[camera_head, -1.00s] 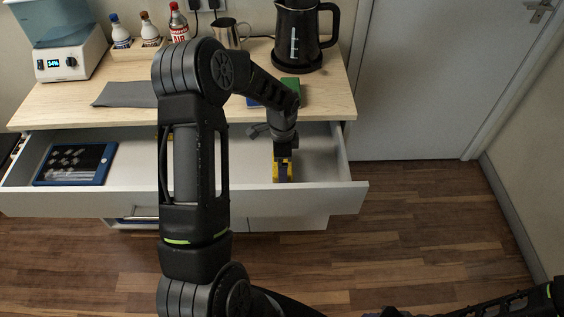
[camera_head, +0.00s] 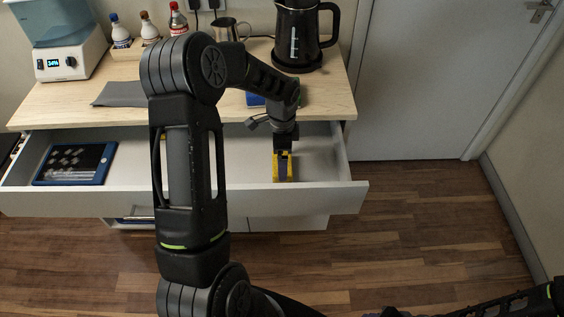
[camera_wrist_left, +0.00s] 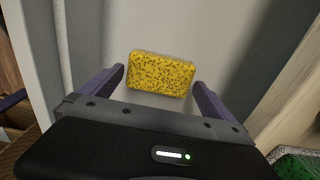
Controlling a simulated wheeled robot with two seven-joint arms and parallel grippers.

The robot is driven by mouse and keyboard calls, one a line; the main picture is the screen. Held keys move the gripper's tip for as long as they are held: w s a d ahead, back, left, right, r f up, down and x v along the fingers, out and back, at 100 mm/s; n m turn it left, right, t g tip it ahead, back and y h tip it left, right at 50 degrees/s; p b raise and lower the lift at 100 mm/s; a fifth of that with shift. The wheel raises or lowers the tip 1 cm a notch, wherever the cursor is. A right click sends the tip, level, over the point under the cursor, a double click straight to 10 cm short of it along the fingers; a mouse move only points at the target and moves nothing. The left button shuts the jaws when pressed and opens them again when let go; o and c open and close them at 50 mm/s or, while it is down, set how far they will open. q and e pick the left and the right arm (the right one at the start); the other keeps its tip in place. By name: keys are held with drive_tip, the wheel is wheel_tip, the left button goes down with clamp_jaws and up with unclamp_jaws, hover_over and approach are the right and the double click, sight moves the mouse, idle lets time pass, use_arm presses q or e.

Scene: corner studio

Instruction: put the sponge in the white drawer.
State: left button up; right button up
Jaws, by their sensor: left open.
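The yellow speckled sponge (camera_head: 277,175) lies on the floor of the open white drawer (camera_head: 225,200), toward its right end. It also shows whole in the left wrist view (camera_wrist_left: 160,74). My left gripper (camera_head: 284,172) points down into the drawer at the sponge and hides part of it in the head view. In the left wrist view its two purple-grey fingers stand apart (camera_wrist_left: 160,84), one on each side of the sponge, with a gap to it on both sides. My right gripper is not in view.
A blue tablet (camera_head: 75,163) lies in the drawer's left part. On the wooden top are a grey cloth (camera_head: 120,94), a black kettle (camera_head: 296,35), a metal jug (camera_head: 225,30), bottles and a dispenser (camera_head: 70,55). A green thing (camera_wrist_left: 298,166) shows at the wrist view's corner.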

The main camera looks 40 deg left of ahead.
use_arm(q)
wheel_tip(320, 180, up, 9)
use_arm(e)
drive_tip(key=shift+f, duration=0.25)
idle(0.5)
